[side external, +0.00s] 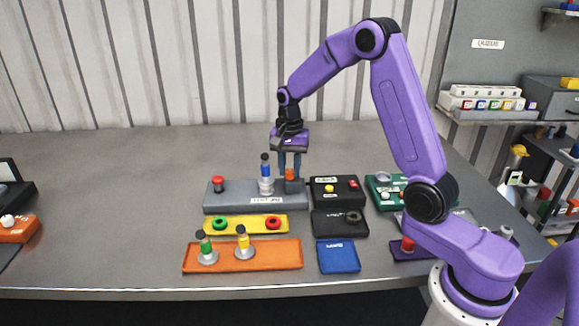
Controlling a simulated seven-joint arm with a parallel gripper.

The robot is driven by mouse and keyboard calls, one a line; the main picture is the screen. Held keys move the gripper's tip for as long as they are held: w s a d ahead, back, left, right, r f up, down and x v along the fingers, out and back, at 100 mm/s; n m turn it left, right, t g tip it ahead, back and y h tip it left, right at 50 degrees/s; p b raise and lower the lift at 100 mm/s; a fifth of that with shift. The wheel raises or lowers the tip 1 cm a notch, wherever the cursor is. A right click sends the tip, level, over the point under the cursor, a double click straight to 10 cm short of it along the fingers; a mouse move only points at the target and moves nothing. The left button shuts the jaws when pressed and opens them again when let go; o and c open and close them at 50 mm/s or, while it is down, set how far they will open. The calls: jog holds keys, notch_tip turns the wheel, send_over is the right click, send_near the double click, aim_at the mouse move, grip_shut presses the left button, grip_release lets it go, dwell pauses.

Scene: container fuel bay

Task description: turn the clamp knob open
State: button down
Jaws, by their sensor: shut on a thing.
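The long grey block (238,197) stands at the back of the group on the table, with a white label on its front. An orange knob (290,174) sits near its right end, partly hidden by my fingers; I take it for the clamp knob. My gripper (290,172) points down over that end and is shut on the orange knob, one finger on each side. The knob's turned angle is too small to make out. A clear vial with a blue band and dark cap (265,172) stands upright just left of the gripper. A red knob (217,183) is at the block's left end.
In front lie a yellow plate (245,232) with green and red rings and an orange tray (250,259) with two capped vials. Black boxes (338,198), a blue tray (338,262) and a green box (378,205) are to the right. The table's left half is mostly clear.

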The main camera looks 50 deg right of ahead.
aim_at(289, 170)
jog(key=shift+m, duration=0.3)
jog(key=c, duration=0.8)
grip_release()
notch_tip(289, 170, up, 18)
jog(key=shift+f, duration=0.25)
jog(key=s+a+f+n, duration=0.4)
jog(key=s+a+n, duration=0.8)
jog(key=s, duration=0.1)
jog(key=s+f+n, duration=0.2)
jog(key=s+n, duration=0.2)
jog(key=s, duration=0.3)
jog(key=s+f+n, duration=0.3)
jog(key=s+n, duration=0.1)
jog(key=s, duration=0.3)
jog(key=s+f+n, duration=0.2)
jog(key=s+n, duration=0.2)
jog(key=s, duration=0.3)
jog(key=shift+s+d+f+n, duration=0.15)
jog(key=shift+d+f+n, duration=0.1)
jog(key=shift+d+n, duration=0.15)
